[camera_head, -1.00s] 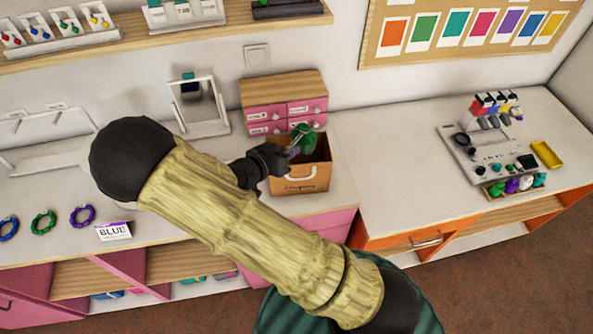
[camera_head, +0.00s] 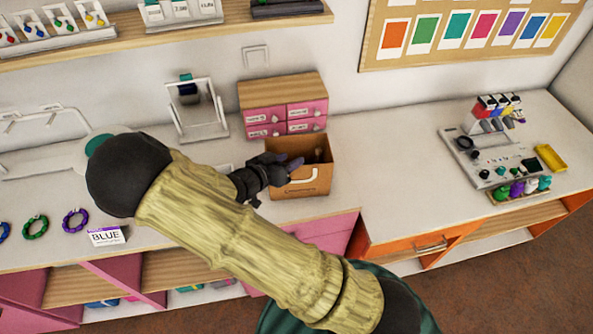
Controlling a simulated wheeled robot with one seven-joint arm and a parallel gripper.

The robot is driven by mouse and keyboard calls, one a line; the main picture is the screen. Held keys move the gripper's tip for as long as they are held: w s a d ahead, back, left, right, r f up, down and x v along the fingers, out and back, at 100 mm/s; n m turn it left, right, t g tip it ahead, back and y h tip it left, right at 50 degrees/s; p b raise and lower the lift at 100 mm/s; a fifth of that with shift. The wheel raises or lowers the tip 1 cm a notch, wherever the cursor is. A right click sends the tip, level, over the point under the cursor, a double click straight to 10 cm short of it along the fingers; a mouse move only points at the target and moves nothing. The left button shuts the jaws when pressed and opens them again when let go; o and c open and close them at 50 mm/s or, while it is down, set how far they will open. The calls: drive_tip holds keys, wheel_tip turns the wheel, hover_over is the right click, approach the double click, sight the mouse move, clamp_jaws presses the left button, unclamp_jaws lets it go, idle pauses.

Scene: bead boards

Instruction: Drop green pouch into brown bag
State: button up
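The brown bag (camera_head: 311,184) stands upright and open-topped on the white counter, with a pale handle on its front. My gripper (camera_head: 293,165) is at the bag's left side, its purplish fingertips over the opening. The fingers look parted and nothing shows between them. The green pouch is not in view; the bag's front wall and my gripper hide much of the bag's inside.
A pink drawer box (camera_head: 283,108) stands right behind the bag. A small mirror (camera_head: 198,108) is to its left. The counter right of the bag is clear up to a grey tray (camera_head: 487,153).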

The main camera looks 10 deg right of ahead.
drive_tip(key=shift+a, duration=0.1)
drive_tip(key=b+v, duration=0.2)
drive_tip(key=v, duration=1.5)
drive_tip(key=shift+b, duration=0.4)
drive_tip(key=w+d+r+n+y, duration=0.1)
drive_tip(key=w+d+n+y, duration=0.3)
drive_tip(key=w+y, duration=0.55)
drive_tip(key=s+d+n+g+y, duration=0.1)
drive_tip(key=s+d+g, duration=0.4)
drive_tip(key=s+d, duration=0.9)
drive_tip(key=shift+s+d+n+g, duration=0.25)
drive_tip(key=shift+s+n+g, duration=0.2)
drive_tip(key=shift+n, duration=0.35)
